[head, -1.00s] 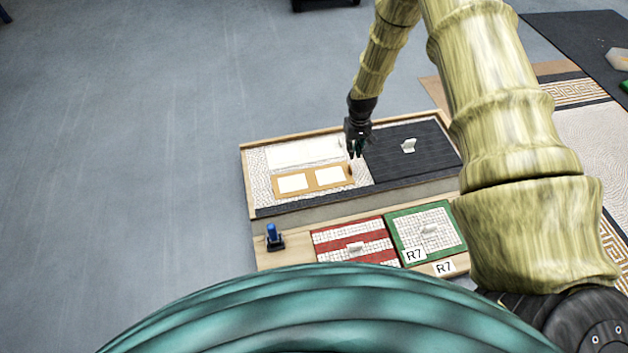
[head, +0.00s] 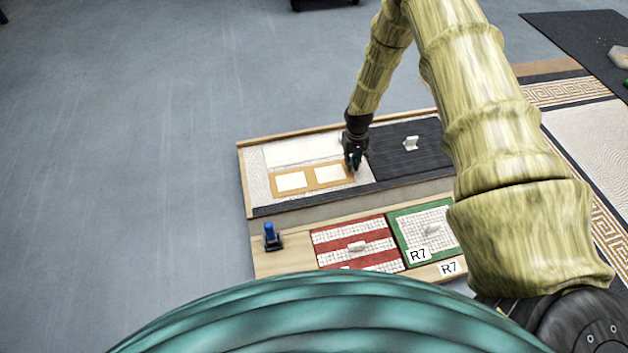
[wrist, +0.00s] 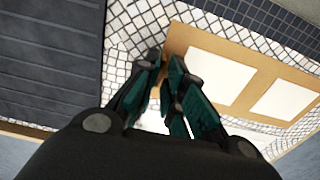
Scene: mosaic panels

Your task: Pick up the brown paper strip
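The brown paper strip (head: 312,180) is a flat tan band with two white rectangles on it. It lies on the white-tiled left part of the far panel. In the wrist view the strip (wrist: 240,75) runs to the right from my fingers. My gripper (head: 354,165) is down at the strip's right end. In the wrist view its dark green fingers (wrist: 165,62) are close together at the strip's end, one on each side of its edge. A narrow gap shows between the tips. Whether they pinch the strip is unclear.
A cream sheet (head: 300,150) lies behind the strip. A dark ribbed panel (head: 412,160) with a white handle is on the right. Nearer are a red-striped panel (head: 350,234), a green-framed panel (head: 395,219) and a blue-topped object (head: 271,237). The floor at left is clear.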

